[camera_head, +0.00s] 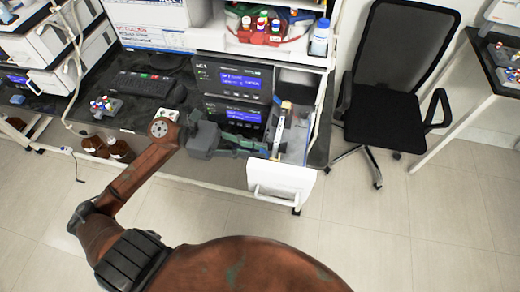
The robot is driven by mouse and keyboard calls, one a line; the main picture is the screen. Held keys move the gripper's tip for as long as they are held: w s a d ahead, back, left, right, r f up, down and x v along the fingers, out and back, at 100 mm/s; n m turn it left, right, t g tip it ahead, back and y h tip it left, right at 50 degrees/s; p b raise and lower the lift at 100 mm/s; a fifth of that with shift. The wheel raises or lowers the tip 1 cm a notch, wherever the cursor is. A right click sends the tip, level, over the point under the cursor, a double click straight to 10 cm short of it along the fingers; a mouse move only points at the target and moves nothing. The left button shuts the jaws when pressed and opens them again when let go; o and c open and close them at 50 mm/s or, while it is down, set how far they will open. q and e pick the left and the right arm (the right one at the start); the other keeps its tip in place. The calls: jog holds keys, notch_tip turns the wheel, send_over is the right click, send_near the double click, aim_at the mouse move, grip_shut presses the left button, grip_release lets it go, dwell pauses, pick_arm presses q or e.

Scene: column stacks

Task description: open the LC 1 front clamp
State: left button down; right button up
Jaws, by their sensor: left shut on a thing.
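The upper module marked LC 1 (235,80) stands on the bench with a blue lit screen. To its right, a pale upright column (279,131) with an orange and dark top (286,106) stands at the open compartment. My left gripper (266,150) reaches in from the left in front of the lower module, its fingertips at the foot of this column. It is shut on a small part there, which looks like the front clamp. The clamp is tiny and mostly hidden by the fingers, so I cannot tell its angle. My right gripper is not in view.
A white drawer front (282,180) with a handle stands out below the column. A black chair (390,105) is to the right. A keyboard (143,85) and a small rack of coloured caps (105,106) lie at the left. Bottles and a red tray (262,32) sit above.

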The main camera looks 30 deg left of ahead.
pick_arm(q)
jog(key=shift+f, duration=0.1)
dwell(0.5)
jog(key=c, duration=1.9)
grip_release()
jog(key=shift+a, duration=0.15)
jog(key=v, duration=1.1)
jog(key=shift+s+a+f, duration=0.1)
jog(key=shift+a, duration=0.25)
